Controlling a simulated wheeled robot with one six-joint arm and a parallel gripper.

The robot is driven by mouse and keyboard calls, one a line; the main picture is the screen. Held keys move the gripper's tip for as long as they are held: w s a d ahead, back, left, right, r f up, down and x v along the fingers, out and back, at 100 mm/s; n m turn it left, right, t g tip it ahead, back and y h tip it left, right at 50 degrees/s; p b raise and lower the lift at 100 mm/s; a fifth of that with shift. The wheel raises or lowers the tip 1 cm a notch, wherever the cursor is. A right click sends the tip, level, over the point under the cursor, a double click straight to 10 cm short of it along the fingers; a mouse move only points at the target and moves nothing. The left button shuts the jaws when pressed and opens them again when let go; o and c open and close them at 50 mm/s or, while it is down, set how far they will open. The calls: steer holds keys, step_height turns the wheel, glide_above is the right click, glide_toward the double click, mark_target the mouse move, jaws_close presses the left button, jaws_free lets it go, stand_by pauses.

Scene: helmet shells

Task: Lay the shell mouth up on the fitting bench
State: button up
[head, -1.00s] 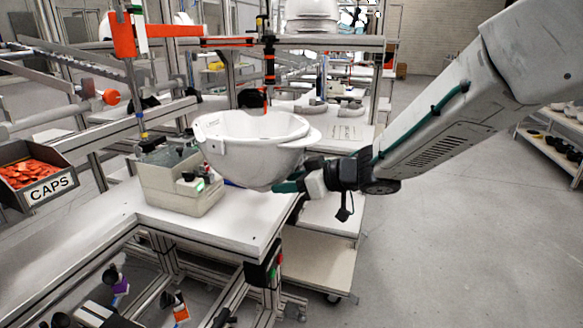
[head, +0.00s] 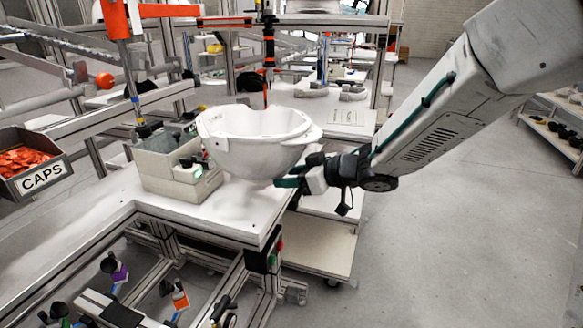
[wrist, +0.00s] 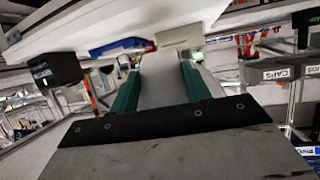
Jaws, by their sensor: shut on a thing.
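The white helmet shell (head: 255,150) is mouth up in the head view, over the right end of the white fitting bench (head: 235,205). I cannot tell whether its underside touches the bench top. My gripper (head: 290,182) reaches in from the right and is shut on the shell's lower right side. In the wrist view the two green fingers (wrist: 158,88) close on a pale part of the shell (wrist: 163,80) between them. The far side of the shell's underside is hidden.
A beige box with small tools (head: 180,175) stands on the bench close to the shell's left. An orange-filled bin marked CAPS (head: 35,178) is at the left. An orange-tipped vertical tool (head: 268,60) hangs behind the shell. Open floor lies to the right.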

steer(key=shift+f, duration=2.6)
steer(key=o, duration=1.3)
steer(key=v, duration=0.7)
steer(key=shift+s+d, duration=0.25)
steer(key=shift+d, duration=0.05)
steer(key=shift+r, duration=0.15)
